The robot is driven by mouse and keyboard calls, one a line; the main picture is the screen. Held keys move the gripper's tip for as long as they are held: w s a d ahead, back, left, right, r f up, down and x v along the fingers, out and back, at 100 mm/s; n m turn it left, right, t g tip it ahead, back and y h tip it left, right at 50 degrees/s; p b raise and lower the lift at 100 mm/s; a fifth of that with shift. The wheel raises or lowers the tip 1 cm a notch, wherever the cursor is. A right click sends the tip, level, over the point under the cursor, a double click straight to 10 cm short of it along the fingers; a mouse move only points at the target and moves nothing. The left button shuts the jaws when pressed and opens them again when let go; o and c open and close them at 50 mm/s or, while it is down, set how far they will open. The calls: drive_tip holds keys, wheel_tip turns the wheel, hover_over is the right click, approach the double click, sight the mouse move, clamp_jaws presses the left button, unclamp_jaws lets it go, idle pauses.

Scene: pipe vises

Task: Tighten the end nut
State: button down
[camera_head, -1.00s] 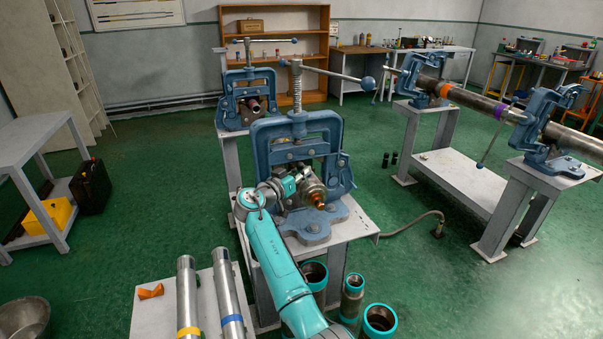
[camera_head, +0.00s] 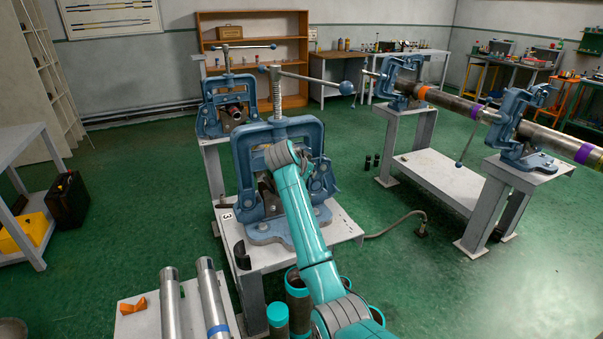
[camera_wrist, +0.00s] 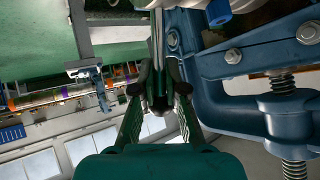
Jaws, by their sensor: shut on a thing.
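The end nut cannot be made out. In the head view my arm covers the front of the nearest blue vise (camera_head: 241,175), where it would show. My gripper is hidden there behind my arm. In the wrist view the green fingers of my gripper (camera_wrist: 160,88) are closed around a narrow, dark grey bar-like thing (camera_wrist: 157,45); what it is exactly I cannot tell. The blue vise frame (camera_wrist: 215,110), with bolts and a threaded screw, stands close on the right of the fingers in the wrist view.
The vise stands on a grey bench (camera_head: 345,228). A second blue vise (camera_head: 212,105) holds a pipe behind it. Steel pipes (camera_head: 210,295) lie at the front left. Teal-ended pipe pieces (camera_head: 279,318) stand below the bench. A long pipe (camera_head: 450,105) lies across vises at the right.

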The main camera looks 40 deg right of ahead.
drive_tip(key=shift+s+d+m+y, duration=0.25)
drive_tip(key=shift+d+m+y, duration=0.15)
drive_tip(key=shift+d+y, duration=0.5)
drive_tip(key=shift+s+d, duration=0.1)
drive_tip(key=shift+d, duration=0.1)
drive_tip(key=c, duration=1.3)
unclamp_jaws()
drive_tip(key=shift+d+f, duration=0.1)
drive_tip(key=shift+f, duration=0.05)
drive_tip(key=shift+o, duration=0.5)
drive_tip(key=shift+d, duration=0.1)
drive_tip(key=shift+f, duration=0.15)
drive_tip(key=shift+a, duration=0.2)
drive_tip(key=v, duration=1.2)
drive_tip(key=shift+d+f, duration=0.1)
